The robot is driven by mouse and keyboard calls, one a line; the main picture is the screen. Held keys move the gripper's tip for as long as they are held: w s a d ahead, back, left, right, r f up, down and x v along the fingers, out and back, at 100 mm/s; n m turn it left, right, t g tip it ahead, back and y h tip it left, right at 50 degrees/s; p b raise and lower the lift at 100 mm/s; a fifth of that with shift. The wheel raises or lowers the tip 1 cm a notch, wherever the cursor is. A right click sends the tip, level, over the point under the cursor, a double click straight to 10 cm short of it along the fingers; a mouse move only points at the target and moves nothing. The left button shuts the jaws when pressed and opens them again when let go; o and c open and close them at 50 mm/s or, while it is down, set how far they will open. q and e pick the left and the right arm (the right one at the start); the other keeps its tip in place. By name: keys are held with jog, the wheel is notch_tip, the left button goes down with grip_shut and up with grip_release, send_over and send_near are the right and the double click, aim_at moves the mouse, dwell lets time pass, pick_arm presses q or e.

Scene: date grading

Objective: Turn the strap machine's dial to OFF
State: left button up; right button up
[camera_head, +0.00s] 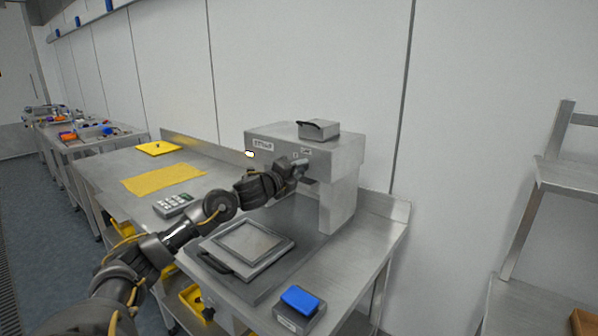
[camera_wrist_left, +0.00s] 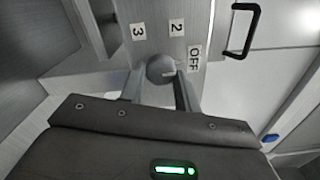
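The strap machine (camera_head: 343,157) is a grey metal housing on the steel bench. My left gripper (camera_head: 301,164) is at its front face and hides the dial in the head view. In the left wrist view the round grey dial (camera_wrist_left: 161,67) lies between the fingertips of my left gripper (camera_wrist_left: 160,80). The labels 3 (camera_wrist_left: 138,31), 2 (camera_wrist_left: 177,29) and OFF (camera_wrist_left: 194,58) are around it. A small pale mark shows at the dial's right side, on the side of OFF. I cannot tell whether the fingers press on the dial. My right gripper is out of view.
A grey box (camera_head: 318,131) sits on top of the machine. A framed plate (camera_head: 243,247) with a black handle lies in front of it. A blue-topped block (camera_head: 300,302) is at the bench's near end. A keypad (camera_head: 172,205) and yellow mat (camera_head: 163,179) lie left.

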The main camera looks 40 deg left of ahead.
pick_arm(q)
jog(key=o, duration=0.4)
jog(key=s+b, duration=0.5)
jog(key=s, duration=0.5)
jog(key=shift+s+d, duration=0.15)
jog(key=shift+s, duration=0.2)
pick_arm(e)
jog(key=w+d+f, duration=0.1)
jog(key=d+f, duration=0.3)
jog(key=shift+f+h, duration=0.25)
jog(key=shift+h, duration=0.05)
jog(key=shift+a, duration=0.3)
